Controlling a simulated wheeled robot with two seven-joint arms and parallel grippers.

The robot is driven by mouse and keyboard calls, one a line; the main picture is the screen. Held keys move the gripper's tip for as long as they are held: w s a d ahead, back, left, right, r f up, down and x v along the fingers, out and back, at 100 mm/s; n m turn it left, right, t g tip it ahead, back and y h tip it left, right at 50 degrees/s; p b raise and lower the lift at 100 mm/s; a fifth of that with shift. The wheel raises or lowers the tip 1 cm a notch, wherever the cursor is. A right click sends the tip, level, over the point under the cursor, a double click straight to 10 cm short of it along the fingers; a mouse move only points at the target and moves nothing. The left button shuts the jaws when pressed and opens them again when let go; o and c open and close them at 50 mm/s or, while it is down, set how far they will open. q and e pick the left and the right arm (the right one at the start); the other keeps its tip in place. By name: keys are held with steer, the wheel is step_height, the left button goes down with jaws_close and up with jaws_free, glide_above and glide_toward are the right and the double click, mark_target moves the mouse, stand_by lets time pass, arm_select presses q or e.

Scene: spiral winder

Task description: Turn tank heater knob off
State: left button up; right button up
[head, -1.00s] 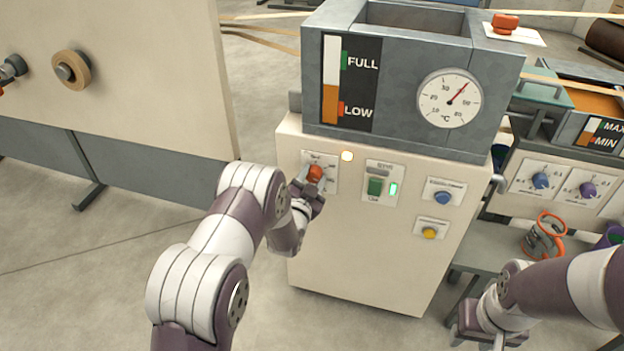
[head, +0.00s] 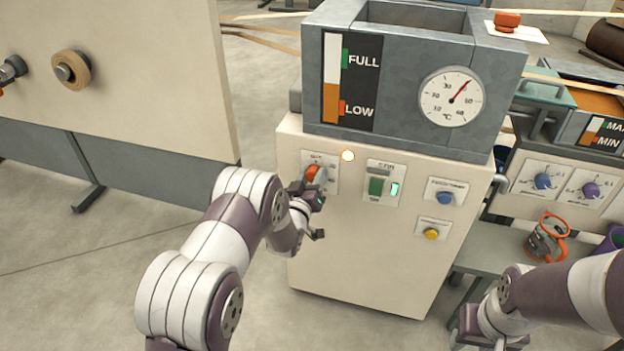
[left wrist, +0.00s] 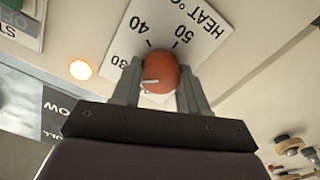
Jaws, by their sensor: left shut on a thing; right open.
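The orange-red heater knob (head: 315,174) sits on a white dial plate (head: 333,173) at the upper left of the machine's cream front panel. In the left wrist view the knob (left wrist: 160,72) has a white pointer mark, and the plate (left wrist: 205,30) reads "HEAT °C" with 30, 40 and 50. My left gripper (head: 308,186) is shut on the knob, one finger on each side. My right gripper (head: 478,335) is open, low at the right, away from the panel.
A grey tank (head: 400,90) with a level gauge and temperature dial (head: 451,97) tops the machine. A green switch (head: 377,187), blue button (head: 445,198) and yellow button (head: 431,234) lie right of the knob. A grey side table (head: 500,250) stands at the right.

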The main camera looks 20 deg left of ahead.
arm_select(q)
steer(key=n, duration=0.5)
steer(key=shift+f, duration=0.1)
steer(key=shift+n+b, duration=0.4)
steer(key=shift+n, duration=2.1)
steer(key=o, duration=1.1)
steer(key=shift+c, duration=0.2)
steer(key=s+p, duration=0.2)
steer(key=s, duration=1)
steer(key=shift+s+a+p, duration=0.25)
steer(key=shift+s+p, duration=0.05)
steer(key=shift+s, duration=0.1)
